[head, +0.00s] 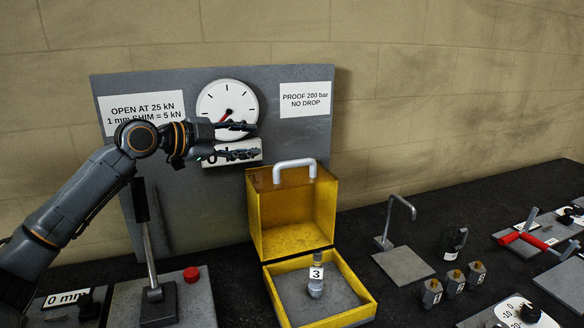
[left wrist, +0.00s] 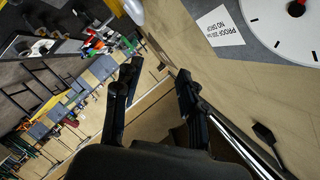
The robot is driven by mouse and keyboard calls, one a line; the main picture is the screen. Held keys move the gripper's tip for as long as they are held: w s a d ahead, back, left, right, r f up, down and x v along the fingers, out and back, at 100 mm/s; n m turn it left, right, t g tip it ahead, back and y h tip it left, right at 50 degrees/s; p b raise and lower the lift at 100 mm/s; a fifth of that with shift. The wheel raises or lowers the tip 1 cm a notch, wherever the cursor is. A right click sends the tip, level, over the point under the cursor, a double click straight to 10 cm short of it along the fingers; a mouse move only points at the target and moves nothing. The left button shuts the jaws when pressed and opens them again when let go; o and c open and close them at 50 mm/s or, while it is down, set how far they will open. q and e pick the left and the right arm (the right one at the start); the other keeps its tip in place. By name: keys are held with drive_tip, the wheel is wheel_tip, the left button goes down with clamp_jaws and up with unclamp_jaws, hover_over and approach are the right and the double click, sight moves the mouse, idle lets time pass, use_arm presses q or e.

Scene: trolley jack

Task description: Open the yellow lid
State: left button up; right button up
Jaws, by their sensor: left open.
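The yellow lid (head: 292,212) stands raised, upright at the back of a yellow box (head: 372,300), with its hollow inner side facing me. A light grey handle (head: 296,164) sits on the lid's upper edge. The box is open; a fitting tagged 3 (head: 316,284) stands on its grey floor. My left gripper (head: 252,140) is open in front of the gauge, above and left of the handle, and does not appear to touch the lid. In the left wrist view its two fingers (left wrist: 157,72) are apart with nothing between them. My right gripper is out of view.
A grey panel (head: 210,205) with a white gauge (head: 226,100) and signs stands behind. A lever (head: 148,240) and red button (head: 191,273) lie left of the box. A hooked rod (head: 388,225), small brass-topped fittings (head: 454,282) and red-handled tool (head: 530,239) are at right.

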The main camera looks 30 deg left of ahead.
use_arm(q)
wheel_tip(320, 180, down, 2)
drive_tip(key=b, duration=0.6)
approach(286, 165)
drive_tip(key=w+p, duration=0.1)
drive_tip(key=p, duration=0.1)
drive_tip(key=w+d+p, duration=0.1)
drive_tip(key=shift+r+p, duration=0.1)
drive_tip(key=shift+p, duration=0.3)
drive_tip(key=p+x, duration=0.4)
drive_tip(key=x, duration=0.5)
drive_tip(key=shift+w+f, duration=0.15)
drive_tip(key=shift+f, duration=0.05)
drive_tip(key=shift+w+d+f+p, duration=0.25)
drive_tip(key=shift+w+p, duration=0.05)
drive_tip(key=shift+w, duration=0.2)
clamp_jaws()
